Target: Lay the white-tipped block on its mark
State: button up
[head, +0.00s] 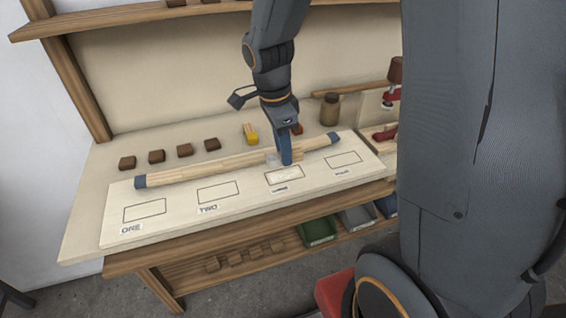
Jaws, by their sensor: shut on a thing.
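My gripper (287,158) reaches down over the pale board (120,220) and is shut on a small wooden block. The block's whitish end (271,159) shows just left of the fingers; the fingers hide part of the block. It is over the far edge of the outlined mark labelled THREE (284,176), close to the long wooden bar. I cannot tell whether it touches the board. The marks ONE (145,211), TWO (218,192) and FOUR (344,159) are bare outlines. The task does not show which mark belongs to the block.
A long wooden bar (205,168) with blue-grey ends lies along the board's back. Behind it stand several dark brown blocks (156,156) and a yellow-ended block (250,134). A jar (330,109) and a red clamp (392,94) are at right. Bins (317,232) sit below.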

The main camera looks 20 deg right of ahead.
aim_at(284, 175)
jog(key=shift+f+p, duration=0.35)
jog(key=shift+f, duration=2.05)
jog(key=shift+f, duration=0.15)
jog(key=o, duration=1)
